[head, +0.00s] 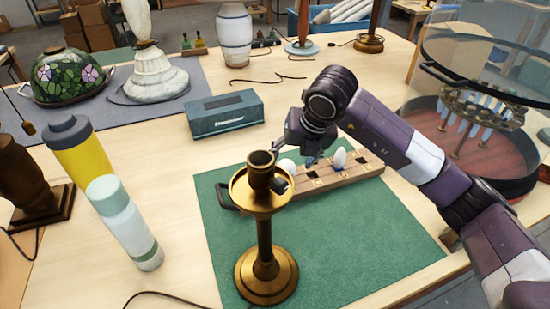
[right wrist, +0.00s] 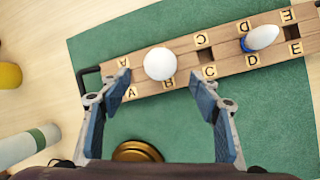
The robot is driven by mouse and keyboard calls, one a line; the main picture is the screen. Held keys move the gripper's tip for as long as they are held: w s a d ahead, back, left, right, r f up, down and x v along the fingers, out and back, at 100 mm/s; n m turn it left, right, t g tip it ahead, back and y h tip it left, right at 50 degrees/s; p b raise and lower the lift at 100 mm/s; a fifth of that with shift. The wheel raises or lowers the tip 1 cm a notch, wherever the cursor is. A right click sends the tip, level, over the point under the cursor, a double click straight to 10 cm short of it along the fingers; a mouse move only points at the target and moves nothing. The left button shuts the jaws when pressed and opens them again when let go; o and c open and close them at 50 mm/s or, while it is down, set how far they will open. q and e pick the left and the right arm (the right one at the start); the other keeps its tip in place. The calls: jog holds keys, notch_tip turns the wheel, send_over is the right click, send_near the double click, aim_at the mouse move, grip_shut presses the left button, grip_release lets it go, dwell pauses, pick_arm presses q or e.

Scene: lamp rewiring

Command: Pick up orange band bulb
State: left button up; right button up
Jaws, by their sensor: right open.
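The wooden bulb rack (head: 367,171) lies on a green mat. Its slots bear letter tiles A to E in the right wrist view (right wrist: 185,70). A white round bulb (right wrist: 160,64) stands near B; from above no band shows on it. It also shows in the head view (head: 287,167), partly hidden. A second white bulb (head: 339,159) stands near D; it has a blue band in the right wrist view (right wrist: 262,37). No orange band is visible. My right gripper (right wrist: 160,88) is open and empty, its fingers just short of the bulb near B and on either side. My left gripper is out of view.
A brass lamp stand (head: 265,240) rises from the green mat (head: 350,250) close in front of the rack. A teal box (head: 225,113) stands behind. Yellow (head: 85,155) and pale green (head: 125,222) bottles stand left. The mat's front right is clear.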

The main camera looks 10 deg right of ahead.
aim_at(288, 165)
jog(key=shift+p+x, duration=0.35)
jog(key=shift+x, duration=0.7)
jog(key=shift+f+p, duration=0.3)
jog(key=shift+f, duration=0.05)
jog(key=x, duration=0.2)
jog(key=p+x, duration=0.1)
jog(key=x, duration=0.1)
jog(key=shift+w+f, duration=0.15)
jog(key=shift+w, duration=0.25)
jog(key=shift+a+f, duration=0.1)
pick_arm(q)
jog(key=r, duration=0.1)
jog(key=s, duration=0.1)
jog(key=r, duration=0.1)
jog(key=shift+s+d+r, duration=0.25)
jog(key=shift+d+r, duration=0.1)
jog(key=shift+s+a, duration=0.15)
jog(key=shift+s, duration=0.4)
pick_arm(e)
jog(key=c, duration=1.2)
